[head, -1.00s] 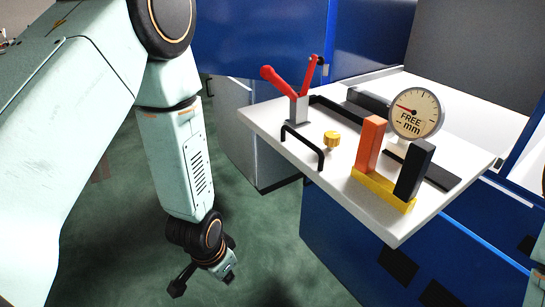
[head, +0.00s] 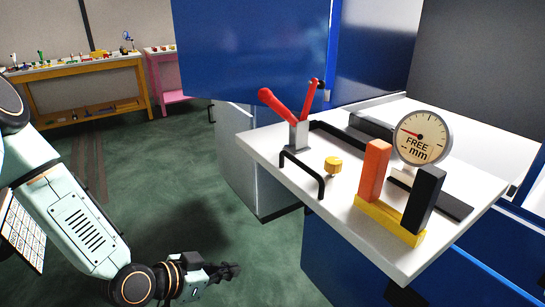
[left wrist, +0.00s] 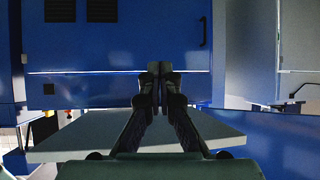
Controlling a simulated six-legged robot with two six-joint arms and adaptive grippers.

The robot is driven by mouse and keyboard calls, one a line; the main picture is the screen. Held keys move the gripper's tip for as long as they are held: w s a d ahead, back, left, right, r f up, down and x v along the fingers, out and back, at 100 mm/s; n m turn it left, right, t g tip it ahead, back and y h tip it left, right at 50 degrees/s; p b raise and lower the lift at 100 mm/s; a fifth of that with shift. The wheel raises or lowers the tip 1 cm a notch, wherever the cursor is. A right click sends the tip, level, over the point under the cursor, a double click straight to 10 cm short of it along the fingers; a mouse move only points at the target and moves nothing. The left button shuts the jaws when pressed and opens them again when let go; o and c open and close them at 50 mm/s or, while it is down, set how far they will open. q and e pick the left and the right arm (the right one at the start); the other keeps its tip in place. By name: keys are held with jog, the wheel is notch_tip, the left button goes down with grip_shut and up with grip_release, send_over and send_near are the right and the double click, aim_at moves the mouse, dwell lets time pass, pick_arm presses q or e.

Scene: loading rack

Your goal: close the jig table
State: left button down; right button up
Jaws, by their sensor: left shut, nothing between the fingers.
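The jig table (head: 290,165) is a white slab that juts out from the blue machine toward the front left. It carries a black bow handle (head: 303,171) near its left edge, a red-handled clamp (head: 298,133), a yellow knob (head: 333,165), an orange block (head: 374,171) and a black block (head: 424,198) on a yellow base, and a dial gauge (head: 424,138) marked "FREE mm". My left gripper (head: 236,271) is shut and empty, low over the floor, left of the table and apart from it. Its closed fingers also show in the left wrist view (left wrist: 159,72). My right gripper is out of view.
A blue panel (head: 250,50) stands behind the table, and blue cabinet fronts (head: 345,250) lie below it. A wooden bench (head: 80,72) with small items and a pink stand (head: 165,75) are at the back left. Green floor (head: 165,180) is clear between.

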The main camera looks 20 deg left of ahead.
pick_arm(q)
jog(key=w+a+r+m+t+h+p, duration=0.25)
jog(key=w+r+m+t, duration=0.25)
jog(key=r+m, duration=0.45)
jog(key=m+t+h, duration=0.1)
jog(key=m+h, duration=0.3)
jog(key=m, duration=0.6)
send_near(284, 155)
jog(key=shift+m, duration=0.35)
jog(key=b+x, duration=0.5)
jog(key=b, duration=0.2)
jog(key=shift+w+d, duration=0.45)
jog(key=shift+w, duration=0.4)
jog(key=shift+r, duration=0.1)
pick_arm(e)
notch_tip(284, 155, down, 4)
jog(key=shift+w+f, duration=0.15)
